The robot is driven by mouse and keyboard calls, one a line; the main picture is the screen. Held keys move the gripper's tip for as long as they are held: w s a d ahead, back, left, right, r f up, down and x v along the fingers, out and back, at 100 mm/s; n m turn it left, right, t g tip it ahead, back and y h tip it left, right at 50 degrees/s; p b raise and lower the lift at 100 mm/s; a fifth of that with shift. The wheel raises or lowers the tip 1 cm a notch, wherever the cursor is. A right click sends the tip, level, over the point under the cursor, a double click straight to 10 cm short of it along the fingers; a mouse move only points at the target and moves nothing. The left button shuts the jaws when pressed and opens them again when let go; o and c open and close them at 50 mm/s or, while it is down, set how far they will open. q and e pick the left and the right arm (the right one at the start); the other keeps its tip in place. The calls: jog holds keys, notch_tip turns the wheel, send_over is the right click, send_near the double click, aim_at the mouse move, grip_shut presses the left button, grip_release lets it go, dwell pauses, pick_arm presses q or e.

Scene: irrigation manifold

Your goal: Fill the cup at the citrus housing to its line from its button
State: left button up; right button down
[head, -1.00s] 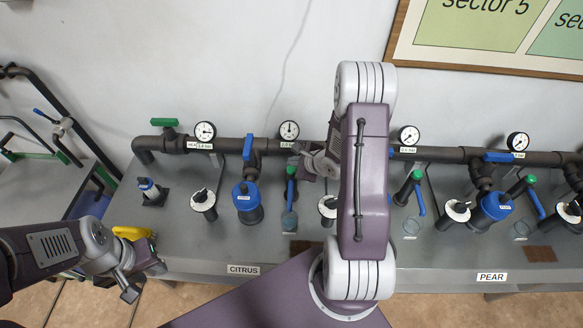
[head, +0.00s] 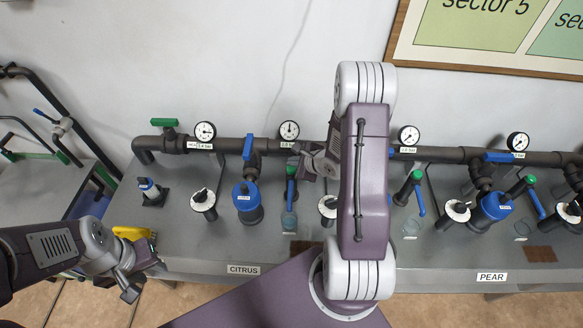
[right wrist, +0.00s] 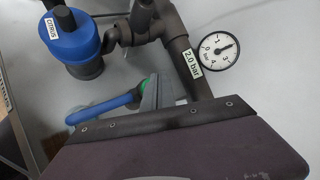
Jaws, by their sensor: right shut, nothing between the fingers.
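The citrus housing (head: 247,208) is a blue-capped cylinder on the grey bench; its labelled cap and a black knob on top show in the right wrist view (right wrist: 72,42). A small clear cup (head: 289,221) stands to its right, under a tap with a blue lever (head: 291,188) and green top. The cup's line and fill level are too small to read. My right gripper (head: 306,162) is shut and empty above and behind the tap; its grey fingers (right wrist: 160,94) show beside the blue lever (right wrist: 103,108). My left gripper (head: 143,277) is at the bench's front left; its opening is unclear.
A dark pipe (head: 225,146) with gauges runs along the wall. A 2.0 bar gauge (right wrist: 219,48) is close to my right gripper. A black-handled white fitting (head: 203,200) and a yellow object (head: 131,233) are on the left. The pear housing (head: 495,206) stands right.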

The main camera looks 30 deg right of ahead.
aim_at(294, 170)
jog(key=shift+f, duration=0.45)
jog(key=shift+f, duration=0.55)
dwell(0.7)
dwell(0.3)
jog(key=shift+r+p, duration=0.95)
jog(key=shift+p, duration=0.1)
notch_tip(294, 170, up, 5)
jog(key=p, duration=0.6)
jog(key=shift+r, duration=0.15)
